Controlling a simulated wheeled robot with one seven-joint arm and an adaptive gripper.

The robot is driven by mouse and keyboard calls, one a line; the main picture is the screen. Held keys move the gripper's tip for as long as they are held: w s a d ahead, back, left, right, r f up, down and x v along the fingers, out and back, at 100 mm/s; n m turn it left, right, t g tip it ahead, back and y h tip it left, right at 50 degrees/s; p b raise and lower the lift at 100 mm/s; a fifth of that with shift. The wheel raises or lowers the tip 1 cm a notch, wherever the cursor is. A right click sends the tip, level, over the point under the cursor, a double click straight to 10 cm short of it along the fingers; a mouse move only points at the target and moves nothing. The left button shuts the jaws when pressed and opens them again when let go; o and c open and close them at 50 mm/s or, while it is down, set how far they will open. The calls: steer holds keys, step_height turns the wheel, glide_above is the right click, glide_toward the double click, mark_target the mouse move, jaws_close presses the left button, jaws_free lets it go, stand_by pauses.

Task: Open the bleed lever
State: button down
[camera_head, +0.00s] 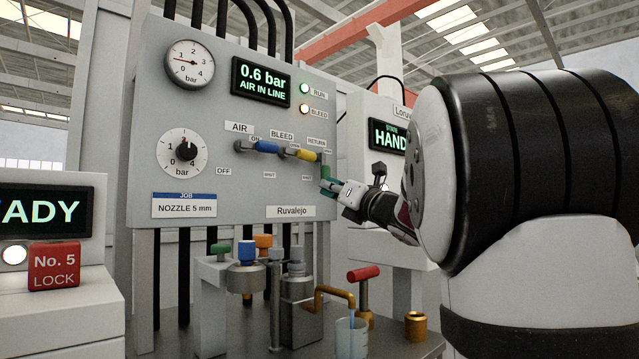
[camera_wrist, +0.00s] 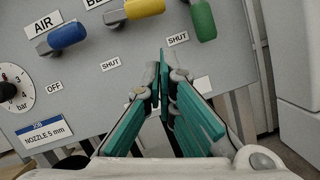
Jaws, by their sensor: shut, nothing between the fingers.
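The bleed lever (camera_head: 308,155) is yellow and points right from its grey hub on the grey panel. It also shows at the top of the wrist view (camera_wrist: 143,8), with a SHUT label below its hub. My gripper (camera_head: 327,186) is shut and empty in front of the panel, lower right of the yellow lever and apart from it. Its green fingers (camera_wrist: 163,75) meet in the wrist view. The lit BLEED lamp (camera_head: 305,108) sits beside a display (camera_head: 262,82) reading 0.6 bar, AIR IN LINE.
The blue AIR lever (camera_head: 265,146) points right. The green RETURN lever (camera_wrist: 203,20) points down, close to my fingers.

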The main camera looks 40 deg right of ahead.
steer(key=v, duration=0.5)
steer(key=shift+d, duration=0.1)
steer(key=shift+s+d, duration=0.1)
stand_by(0.4)
